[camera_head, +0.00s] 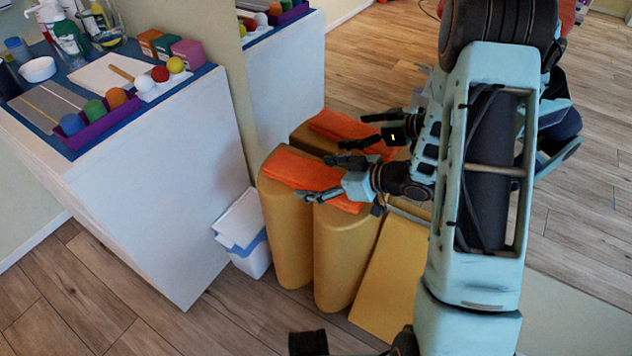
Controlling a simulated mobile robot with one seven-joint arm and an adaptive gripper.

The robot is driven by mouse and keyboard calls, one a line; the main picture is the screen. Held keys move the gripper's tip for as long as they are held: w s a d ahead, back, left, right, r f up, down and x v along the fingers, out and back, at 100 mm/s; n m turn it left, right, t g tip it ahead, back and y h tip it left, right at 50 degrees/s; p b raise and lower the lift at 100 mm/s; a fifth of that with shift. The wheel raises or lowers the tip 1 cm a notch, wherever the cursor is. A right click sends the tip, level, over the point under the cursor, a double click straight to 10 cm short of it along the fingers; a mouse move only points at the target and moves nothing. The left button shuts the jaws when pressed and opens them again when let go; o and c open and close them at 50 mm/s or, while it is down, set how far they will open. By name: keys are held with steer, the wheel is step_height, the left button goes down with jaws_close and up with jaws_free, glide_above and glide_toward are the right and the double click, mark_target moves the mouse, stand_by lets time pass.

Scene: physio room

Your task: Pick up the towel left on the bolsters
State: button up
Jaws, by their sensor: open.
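An orange towel (288,168) lies folded flat across the tops of two upright yellow bolsters, the left bolster (285,235) and the right bolster (340,262). My gripper (328,178) is open at the right part of the towel, with its fingers pointing left. It covers some of the cloth. I cannot tell whether the fingers touch the towel or hover just above it.
A mirror behind the bolsters reflects the towel and my arm. A yellow slab (392,275) leans right of the bolsters. A white bin (250,260) stands left, beside a white cabinet (150,215) topped with balls, bottles and boxes. Wooden floor (240,325) is clear in front.

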steer(key=shift+c, duration=0.6)
steer(key=c, duration=1.3)
